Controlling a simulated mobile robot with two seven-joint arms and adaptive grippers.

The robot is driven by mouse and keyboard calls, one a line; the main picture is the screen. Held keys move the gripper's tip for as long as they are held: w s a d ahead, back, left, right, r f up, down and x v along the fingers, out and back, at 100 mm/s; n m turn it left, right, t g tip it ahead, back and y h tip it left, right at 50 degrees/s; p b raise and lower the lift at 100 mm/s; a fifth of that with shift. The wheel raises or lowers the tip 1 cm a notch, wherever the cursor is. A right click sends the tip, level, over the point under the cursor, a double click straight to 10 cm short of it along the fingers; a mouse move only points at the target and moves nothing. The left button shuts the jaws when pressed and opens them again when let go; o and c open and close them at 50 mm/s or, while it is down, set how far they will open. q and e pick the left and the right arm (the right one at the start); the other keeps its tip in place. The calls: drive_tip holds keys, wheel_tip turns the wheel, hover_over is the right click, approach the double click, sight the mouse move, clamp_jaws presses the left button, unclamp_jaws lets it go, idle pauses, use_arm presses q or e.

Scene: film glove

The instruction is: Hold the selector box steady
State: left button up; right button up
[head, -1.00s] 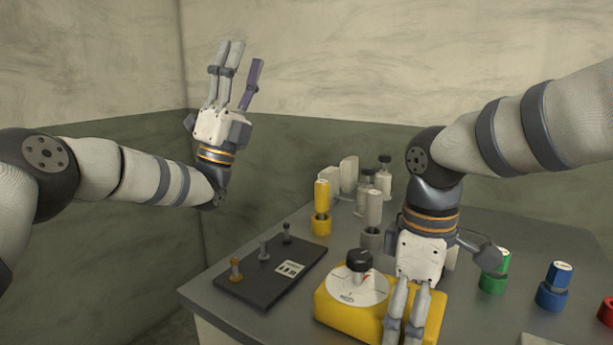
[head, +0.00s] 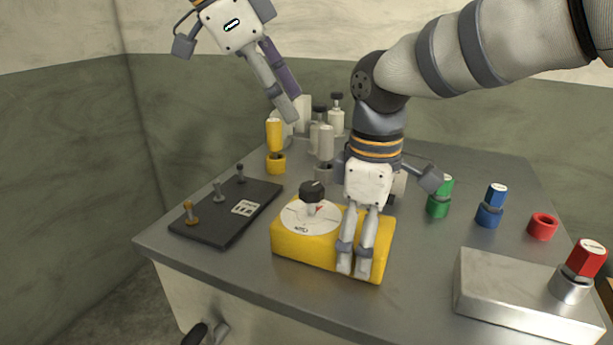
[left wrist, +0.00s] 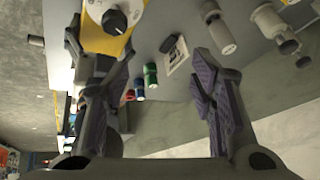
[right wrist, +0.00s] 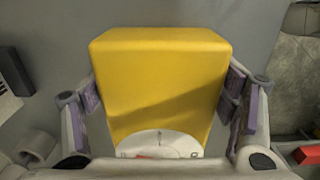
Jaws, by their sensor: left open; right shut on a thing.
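The yellow selector box (head: 300,243) lies on the grey table, with a white dial plate (head: 297,217) and a black knob (head: 312,191) on top. My right gripper (head: 354,262) is over the box's right part. In the right wrist view, its fingers stand at both sides of the box (right wrist: 160,75), shut on it. My left gripper (head: 285,103) is open and empty, in the air above the table behind the box, fingers pointing down. In the left wrist view, the box (left wrist: 108,38) and knob (left wrist: 115,22) show beyond the left finger.
A black panel with small levers (head: 228,212) lies left of the box. A yellow cylinder (head: 275,145) and pale cylinders (head: 325,145) stand behind. Green (head: 440,197), blue (head: 490,207) and red (head: 543,226) pieces stand right. A metal block (head: 525,295) sits front right.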

use_arm(q)
drive_tip(key=g, duration=0.2)
approach(311, 186)
drive_tip(key=shift+y, duration=0.4)
drive_tip(key=x, duration=0.8)
drive_tip(key=shift+d+f, duration=0.2)
drive_tip(key=shift+d, duration=0.2)
drive_tip(key=c, duration=1.1)
drive_tip(key=n+t, duration=0.1)
drive_tip(key=n, duration=0.3)
drive_tip(key=shift+s+n+t+y, duration=0.1)
drive_tip(key=shift+n+t+y, duration=0.2)
drive_tip(key=shift+n+t, duration=0.1)
drive_tip(key=shift+c, duration=0.2)
